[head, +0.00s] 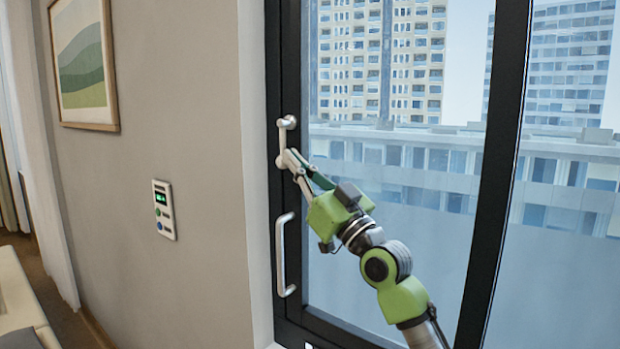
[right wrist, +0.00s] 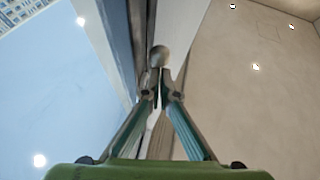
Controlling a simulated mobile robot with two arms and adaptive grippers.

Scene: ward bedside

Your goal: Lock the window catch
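The window catch (head: 282,139) is a pale metal lever on the left side of the dark window frame. Its round pivot is at the top and the lever hangs down from it. My right gripper (head: 287,158) reaches it from the lower right, with its fingertips at the lever's lower part, which they partly hide. In the right wrist view the rounded metal end of the catch (right wrist: 159,55) shows just beyond the fingertips (right wrist: 160,84). The fingers are drawn together and look closed on the lever. My left gripper is not in view.
A pale vertical pull handle (head: 281,255) is on the frame below the catch. A small control panel (head: 164,209) with a green display is on the wall to the left. A framed picture (head: 83,62) hangs above it. The window glass (head: 400,245) lies behind my right arm.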

